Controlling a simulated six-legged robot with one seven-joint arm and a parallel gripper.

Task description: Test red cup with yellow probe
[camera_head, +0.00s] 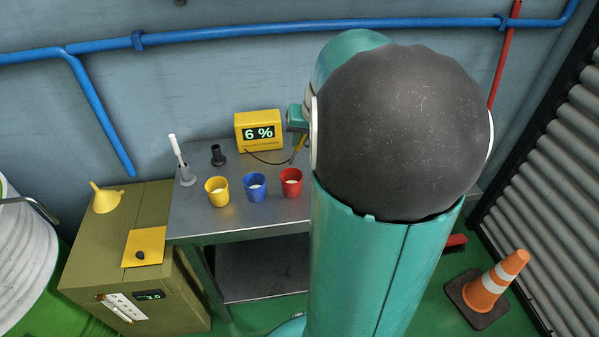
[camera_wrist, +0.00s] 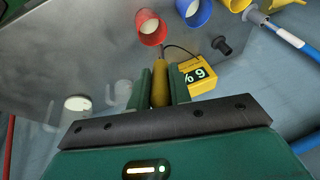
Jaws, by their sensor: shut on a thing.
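The red cup (camera_head: 291,184) stands upright on the metal cart, at the right end of a row of cups, with pale contents. It also shows at the top of the wrist view (camera_wrist: 151,30). My gripper (camera_wrist: 160,76) is shut on the yellow probe (camera_wrist: 160,88), which sits between its two fingers. In the head view the probe (camera_head: 299,147) hangs behind and slightly right of the red cup, apart from it. A dark cable runs from the probe to the yellow meter (camera_head: 259,119), whose display reads 6 %. My arm hides much of the gripper in the head view.
The blue cup (camera_head: 255,187) and yellow cup (camera_head: 217,192) stand left of the red cup. A black holder (camera_head: 217,156) and a white-handled tool in a grey stand (camera_head: 186,175) are at the cart's left. A cabinet (camera_head: 94,240) adjoins the cart; a traffic cone (camera_head: 490,284) stands right.

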